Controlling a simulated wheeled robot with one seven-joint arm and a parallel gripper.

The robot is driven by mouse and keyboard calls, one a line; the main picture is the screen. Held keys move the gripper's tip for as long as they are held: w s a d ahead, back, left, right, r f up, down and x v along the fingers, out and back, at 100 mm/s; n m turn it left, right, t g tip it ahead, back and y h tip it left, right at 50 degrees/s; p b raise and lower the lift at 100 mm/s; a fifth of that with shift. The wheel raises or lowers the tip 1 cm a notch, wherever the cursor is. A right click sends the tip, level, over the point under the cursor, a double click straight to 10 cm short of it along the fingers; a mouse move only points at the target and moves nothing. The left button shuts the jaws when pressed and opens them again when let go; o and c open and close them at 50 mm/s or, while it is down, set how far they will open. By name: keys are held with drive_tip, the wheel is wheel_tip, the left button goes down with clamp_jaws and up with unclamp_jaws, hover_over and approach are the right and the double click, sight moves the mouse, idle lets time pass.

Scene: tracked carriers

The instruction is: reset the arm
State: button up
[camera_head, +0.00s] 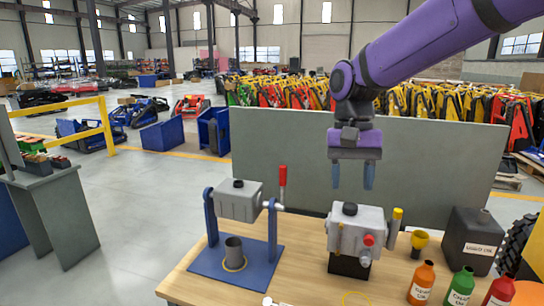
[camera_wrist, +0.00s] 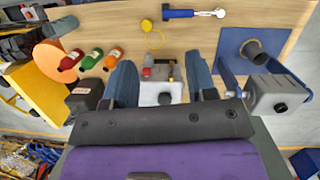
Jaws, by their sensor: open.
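My purple arm reaches in from the upper right in the head view. My gripper (camera_head: 353,178) points down with its two blue fingers apart and nothing between them. It hangs above a grey box unit (camera_head: 352,226) with a black cap, a red knob and a yellow-topped lever, clear of it. In the wrist view the gripper (camera_wrist: 158,75) shows its fingers spread on either side of that grey unit (camera_wrist: 158,92).
A grey box on a blue stand (camera_head: 205,262) with a red-handled lever stands at left on the wooden table (camera_head: 310,285). At right are a black container (camera_head: 472,240), a yellow funnel (camera_head: 420,240) and small bottles (camera_head: 422,280). A grey panel (camera_head: 290,150) stands behind.

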drive_tip(key=s+d+r+n+t, duration=0.2)
drive_tip(key=s+d+t, duration=0.6)
drive_tip(key=s+d, duration=0.7)
drive_tip(key=s, duration=0.3)
drive_tip(key=shift+s+d+r, duration=0.15)
drive_tip(key=shift+s+r, duration=0.15)
drive_tip(key=shift+r, duration=0.1)
